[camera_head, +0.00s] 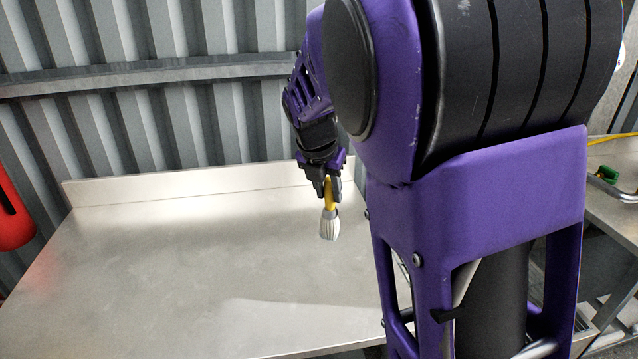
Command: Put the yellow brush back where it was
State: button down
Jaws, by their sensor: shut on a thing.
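The yellow brush (329,222) has a yellow handle and a pale, whitish bristle head. My gripper (331,190) is shut on its yellow handle. The brush hangs bristles down, nearly upright, in front of my gripper. It appears over the right part of a bare metal table (180,255). I cannot tell how high the bristles are above the table top. The upper part of the handle is hidden between the fingers.
The metal table has a raised back edge (190,185) along a corrugated wall (130,130). Its top is clear. A red object (12,212) is at the left edge. A second metal surface (618,212) with a green item (608,174) and yellow line is at the right, partly behind my arm.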

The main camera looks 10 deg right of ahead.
aim_at(328, 228)
jog(key=shift+r, duration=0.1)
jog(key=shift+f+b, duration=1.85)
jog(key=shift+f, duration=1.8)
jog(key=shift+f, duration=0.4)
jog(key=shift+f+b, duration=0.1)
jog(key=shift+b, duration=0.2)
jog(key=shift+f+b, duration=0.3)
jog(key=shift+f, duration=0.3)
